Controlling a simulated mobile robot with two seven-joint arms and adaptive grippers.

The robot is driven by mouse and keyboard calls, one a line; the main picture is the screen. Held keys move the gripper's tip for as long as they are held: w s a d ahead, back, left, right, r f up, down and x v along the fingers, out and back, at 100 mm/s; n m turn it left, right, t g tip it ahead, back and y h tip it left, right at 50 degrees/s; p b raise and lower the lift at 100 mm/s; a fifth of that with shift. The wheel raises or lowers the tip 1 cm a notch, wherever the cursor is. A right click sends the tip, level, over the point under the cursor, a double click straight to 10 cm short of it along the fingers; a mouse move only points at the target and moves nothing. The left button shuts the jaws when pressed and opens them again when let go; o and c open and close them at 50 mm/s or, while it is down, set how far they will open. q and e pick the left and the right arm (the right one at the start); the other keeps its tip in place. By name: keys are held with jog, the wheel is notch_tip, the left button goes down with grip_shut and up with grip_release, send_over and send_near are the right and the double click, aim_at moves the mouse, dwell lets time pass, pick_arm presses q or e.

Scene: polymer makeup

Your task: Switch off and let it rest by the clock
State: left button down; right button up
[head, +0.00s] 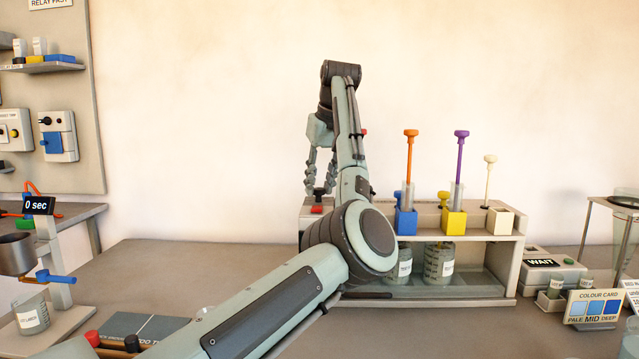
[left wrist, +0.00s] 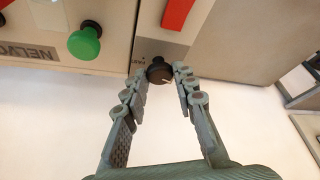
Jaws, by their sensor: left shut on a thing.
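My left gripper (head: 319,188) reaches down over a grey box (head: 312,218) at the left end of the rack. In the left wrist view my left gripper (left wrist: 160,71) has its fingertips on either side of a small dark knob (left wrist: 158,73) on a pale panel and is shut on it. A display reading "0 sec" (head: 39,205) stands on a stand at the far left. My right gripper is not in view.
A rack (head: 513,250) holds blue, yellow and cream blocks with tall coloured stirrers, and beakers below. A "WAIT" box (head: 540,264) and a colour card (head: 594,306) stand at right. A labelled beaker (head: 31,314) is at left. Bare bench (head: 190,268) lies behind my arm.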

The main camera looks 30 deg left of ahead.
pick_arm(q)
jog(key=shift+n, duration=0.3)
dwell(0.4)
jog(key=c, duration=1.2)
grip_release()
jog(key=v, duration=1.2)
jog(key=shift+c, duration=0.3)
